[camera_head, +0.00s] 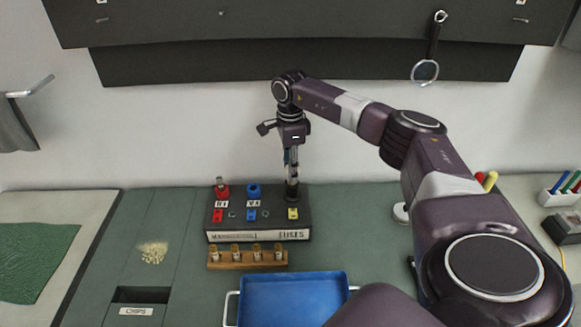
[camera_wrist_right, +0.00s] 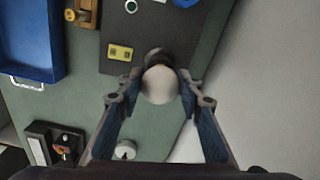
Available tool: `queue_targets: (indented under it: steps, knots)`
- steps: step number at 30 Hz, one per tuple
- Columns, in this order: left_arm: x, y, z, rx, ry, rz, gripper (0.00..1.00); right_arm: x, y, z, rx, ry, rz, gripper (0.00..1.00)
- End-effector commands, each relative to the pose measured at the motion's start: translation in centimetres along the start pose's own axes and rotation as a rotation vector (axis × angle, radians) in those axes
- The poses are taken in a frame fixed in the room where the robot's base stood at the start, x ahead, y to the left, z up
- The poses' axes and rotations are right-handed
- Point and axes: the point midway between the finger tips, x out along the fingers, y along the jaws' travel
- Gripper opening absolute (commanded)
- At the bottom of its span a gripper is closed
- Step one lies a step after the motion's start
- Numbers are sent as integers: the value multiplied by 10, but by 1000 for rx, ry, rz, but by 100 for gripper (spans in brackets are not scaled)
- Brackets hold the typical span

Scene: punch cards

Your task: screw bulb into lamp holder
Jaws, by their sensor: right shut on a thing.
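My right gripper (camera_head: 291,163) points straight down over the right end of a dark box (camera_head: 262,221). Its fingers (camera_wrist_right: 158,88) are shut on a pale round bulb (camera_wrist_right: 160,86) in the right wrist view. The black lamp holder (camera_head: 292,190) stands on the box directly under the gripper; its dark rim (camera_wrist_right: 156,56) shows just behind the bulb in the wrist view. The bulb lines up with the holder. Its base is hidden, so I cannot tell how deep it sits. My left gripper is in neither view.
A wooden rack (camera_head: 247,260) with several small bulbs stands in front of the box. A blue tray (camera_head: 293,300) lies nearer. Chips (camera_head: 153,253) lie to the left.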

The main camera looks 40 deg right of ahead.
Motion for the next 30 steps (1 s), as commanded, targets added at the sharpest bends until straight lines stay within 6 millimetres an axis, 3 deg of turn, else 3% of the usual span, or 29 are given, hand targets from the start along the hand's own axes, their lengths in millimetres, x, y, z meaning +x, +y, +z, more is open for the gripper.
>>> queue_targets:
  steps: [30]
  knots:
    - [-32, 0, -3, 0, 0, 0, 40, -1, -4, -2, 899, 1, 0, 12]
